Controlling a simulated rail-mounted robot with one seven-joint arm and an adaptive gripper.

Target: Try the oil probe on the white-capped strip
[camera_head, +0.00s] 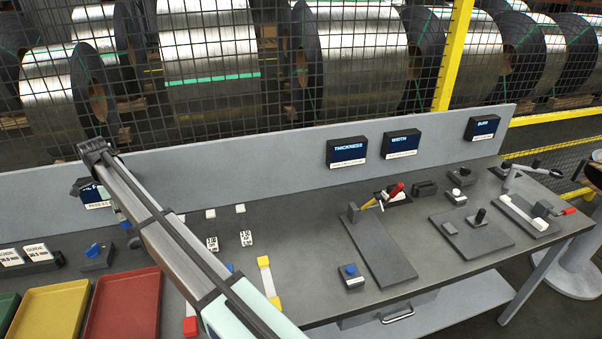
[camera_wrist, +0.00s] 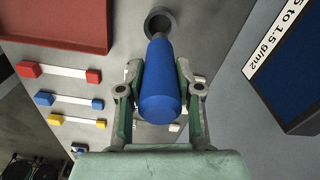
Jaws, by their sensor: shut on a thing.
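In the wrist view my gripper (camera_wrist: 158,92) is shut on the blue oil probe (camera_wrist: 162,85). The probe's narrow grey tip points toward a dark round ring (camera_wrist: 160,21); I cannot tell whether it is inside or clear of it. Small white pieces (camera_wrist: 200,80) show beside and behind the fingers; I cannot tell whether they are the white-capped strip. Strips with red (camera_wrist: 58,71), blue (camera_wrist: 70,101) and yellow (camera_wrist: 77,121) caps lie left of the gripper. In the head view a yellow-capped strip (camera_head: 265,276) lies on the bench, and my arm hides most of my gripper.
Red (camera_head: 125,305) and yellow (camera_head: 50,308) trays stand at the left. A display panel (camera_head: 97,195) stands against the back wall, partly hidden. Gauges and fixtures (camera_head: 380,250) fill the right side. A mesh fence stands behind.

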